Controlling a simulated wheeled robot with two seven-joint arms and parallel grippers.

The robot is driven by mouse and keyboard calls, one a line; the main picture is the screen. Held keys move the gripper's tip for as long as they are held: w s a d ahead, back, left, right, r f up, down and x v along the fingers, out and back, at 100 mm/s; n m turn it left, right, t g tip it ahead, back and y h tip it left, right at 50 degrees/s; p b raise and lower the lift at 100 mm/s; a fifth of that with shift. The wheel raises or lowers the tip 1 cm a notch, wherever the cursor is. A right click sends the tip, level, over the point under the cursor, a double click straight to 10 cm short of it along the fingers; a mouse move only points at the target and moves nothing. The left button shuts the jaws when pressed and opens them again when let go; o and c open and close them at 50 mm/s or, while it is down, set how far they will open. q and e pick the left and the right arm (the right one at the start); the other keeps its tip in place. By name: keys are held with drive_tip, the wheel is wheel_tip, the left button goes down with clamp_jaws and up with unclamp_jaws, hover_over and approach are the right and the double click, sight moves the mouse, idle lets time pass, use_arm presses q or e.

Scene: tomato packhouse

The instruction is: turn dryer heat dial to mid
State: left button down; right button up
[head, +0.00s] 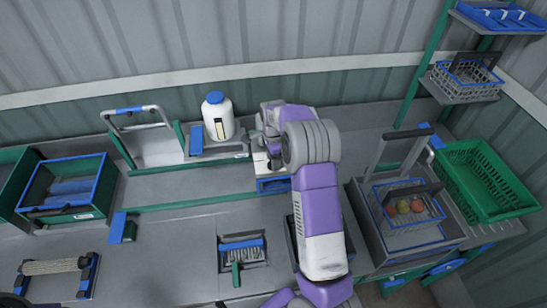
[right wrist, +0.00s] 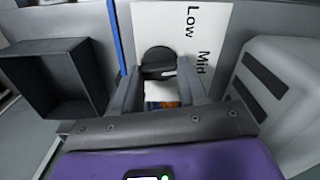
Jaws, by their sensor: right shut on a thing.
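The dryer's heat dial (right wrist: 157,58) is a dark round knob on a white panel (right wrist: 165,18) in the right wrist view. The words "Low" (right wrist: 190,21) and "Mid" (right wrist: 203,62) are printed to its right. A small pale mark (right wrist: 168,73) shows at the knob's lower right; I cannot tell its exact setting. My right gripper (right wrist: 158,78) is shut on the dial, one finger on each side. In the head view, my purple and white right arm hides the dial, and part of the white dryer (head: 260,160) shows beside my wrist.
A white bottle with a blue cap (head: 217,117) stands left of the dryer. A wire basket with tomatoes (head: 409,222) and a green crate (head: 487,181) are at the right. A blue-rimmed bin (head: 103,184) is at the left. The bench's middle left is fairly clear.

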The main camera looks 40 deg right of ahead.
drive_tip(key=shift+r+m, duration=0.1)
drive_tip(key=shift+m, duration=0.7)
drive_tip(key=o, duration=1.1)
drive_tip(key=shift+c, duration=0.2)
drive_tip(key=shift+r+p, duration=0.3)
drive_tip(key=shift+r, duration=3.45)
